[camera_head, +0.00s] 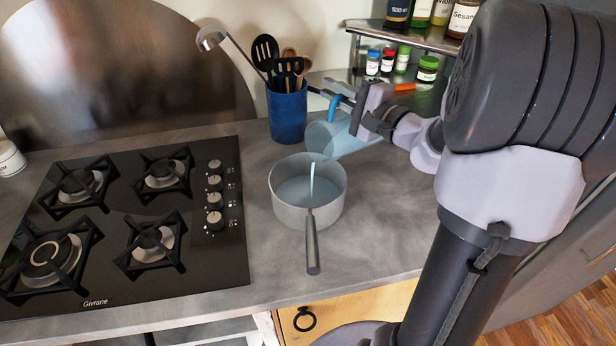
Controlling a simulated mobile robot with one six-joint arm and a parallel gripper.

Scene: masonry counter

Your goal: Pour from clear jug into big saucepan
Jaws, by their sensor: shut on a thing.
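The clear jug (350,137) is bluish and see-through. A pale stream (312,182) runs from the jug's lip down into the saucepan. The big saucepan (288,213) is grey and stands upright on the counter, its handle (312,245) pointing to the front. Liquid (297,191) covers its bottom.
A black gas hob (217,265) lies left of the saucepan. A blue utensil pot (287,115) stands close behind it, with a ladle (230,45) leaning out. A metal shelf (420,40) with jars is at the back right. The counter (380,215) right of the saucepan is clear.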

